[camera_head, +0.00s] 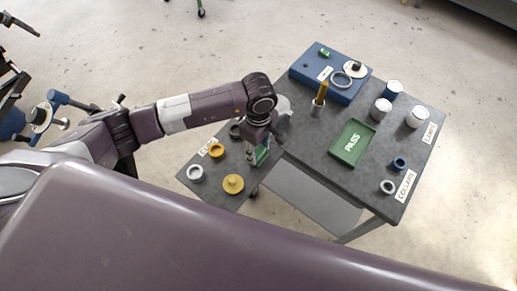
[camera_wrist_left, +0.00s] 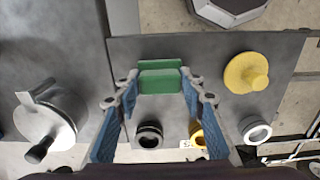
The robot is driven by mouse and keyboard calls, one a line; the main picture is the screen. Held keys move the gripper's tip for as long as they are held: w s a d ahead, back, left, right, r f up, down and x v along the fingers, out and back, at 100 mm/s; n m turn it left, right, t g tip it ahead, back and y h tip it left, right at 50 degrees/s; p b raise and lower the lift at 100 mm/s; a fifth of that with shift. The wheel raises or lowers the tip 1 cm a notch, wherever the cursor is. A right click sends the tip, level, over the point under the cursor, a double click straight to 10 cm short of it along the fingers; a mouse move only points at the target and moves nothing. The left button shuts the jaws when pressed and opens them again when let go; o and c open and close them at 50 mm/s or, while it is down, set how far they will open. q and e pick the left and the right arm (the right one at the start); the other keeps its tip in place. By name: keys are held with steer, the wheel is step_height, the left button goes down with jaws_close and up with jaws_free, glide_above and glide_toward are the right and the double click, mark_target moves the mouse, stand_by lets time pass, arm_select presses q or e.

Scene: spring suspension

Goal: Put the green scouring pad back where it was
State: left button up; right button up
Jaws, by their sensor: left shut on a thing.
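The green scouring pad (camera_wrist_left: 160,82) is between the two blue-lined fingertips of my left gripper (camera_wrist_left: 158,88) in the left wrist view, and the gripper is shut on it. A second strip of green shows just behind it; I cannot tell whether it is part of the same pad. In the head view the left gripper (camera_head: 262,147) points down over the right part of the small dark side table (camera_head: 213,177), with green (camera_head: 262,155) showing at its fingers. I cannot tell whether the pad touches the table. My right gripper is not in view.
The side table holds a yellow knobbed piece (camera_head: 233,184), a white ring (camera_head: 195,172), a yellow ring (camera_head: 216,150) and a dark ring (camera_head: 236,130). The larger table holds a green PASS tray (camera_head: 353,142), a blue box (camera_head: 331,82) and white cans (camera_head: 381,109).

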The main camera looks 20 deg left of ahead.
mark_target(259, 151)
arm_select(q)
steer(key=o, duration=1.3)
steer(key=shift+f, duration=0.1)
steer(key=shift+w+r, duration=0.1)
steer(key=shift+r, duration=0.45)
step_height(259, 151, up, 11)
steer(key=b, duration=0.2)
steer(key=shift+b, duration=0.3)
